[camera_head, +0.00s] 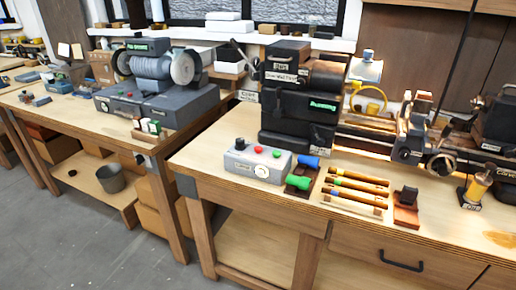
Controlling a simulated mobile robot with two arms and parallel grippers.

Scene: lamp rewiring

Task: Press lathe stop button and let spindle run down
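The lathe stands on the right bench, its dark headstock (285,122) at the left end. A small display (322,104) on it glows green and seems to read "Running". A grey control box (250,166) sits on the bench in front of the headstock. Whether the spindle turns cannot be told from one picture. Neither of my grippers is in view, and nothing touches the box.
Blue and green handled pieces (300,182) stand right beside the box. A rack of wooden-handled tools (354,190) lies further right. A lamp (366,70) lights the lathe bed. A grinder (155,75) stands on the left bench. The bench front before the box is clear.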

